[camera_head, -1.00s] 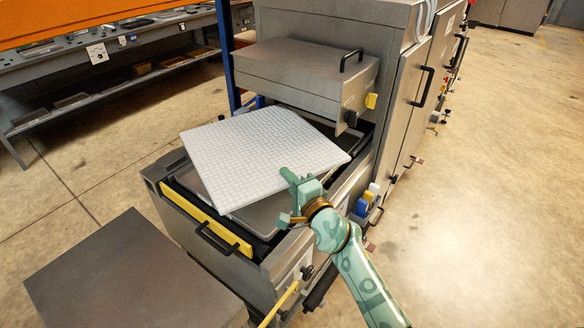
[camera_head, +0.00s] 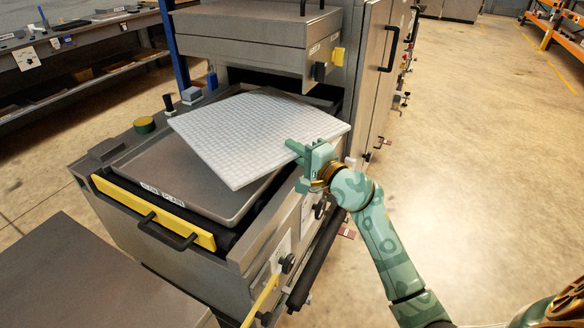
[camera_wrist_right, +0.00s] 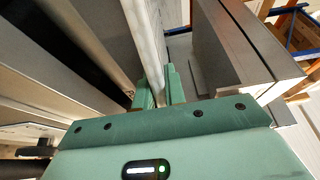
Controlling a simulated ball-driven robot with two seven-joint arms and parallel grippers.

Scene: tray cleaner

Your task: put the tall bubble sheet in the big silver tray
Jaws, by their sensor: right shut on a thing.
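The white bubble sheet (camera_head: 245,130) is held tilted over the machine in the head view, its left part above the big silver tray (camera_head: 150,170). My right gripper (camera_head: 300,160) is shut on the sheet's right front edge. In the right wrist view the sheet (camera_wrist_right: 148,45) stands between the two fingers of the right gripper (camera_wrist_right: 158,88). The tray lies in the open drawer of the machine; the sheet hides its back right part. My left gripper is not in view.
The machine's raised lid (camera_head: 250,35) hangs behind the sheet. A yellow bar with a black handle (camera_head: 165,228) runs along the drawer's front. A grey box top (camera_head: 85,280) stands at the lower left. Open floor (camera_head: 470,170) lies to the right.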

